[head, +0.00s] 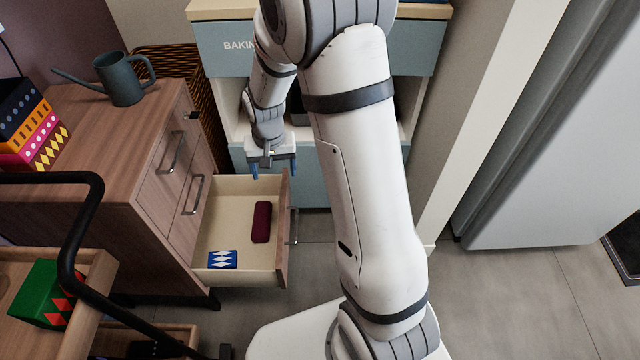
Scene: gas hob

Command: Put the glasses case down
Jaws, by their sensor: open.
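The glasses case (262,222) is a dark red, rounded, elongated case. In the head view it lies in the pulled-out drawer (217,188) of the wooden cabinet, toward the drawer's right side. My gripper (274,171) is above the far right part of the drawer, pointing down, with its blue-tipped fingers apart and nothing between them. It is clear of the case, which lies nearer the camera. The case is fully visible.
A blue and white patterned box (222,259) is in the drawer's near end. A watering can (120,79) and colourful boxes (35,130) stand on the cabinet. A trolley (85,262) with a green box (42,294) is at lower left. Grey floor (520,300) is open at right.

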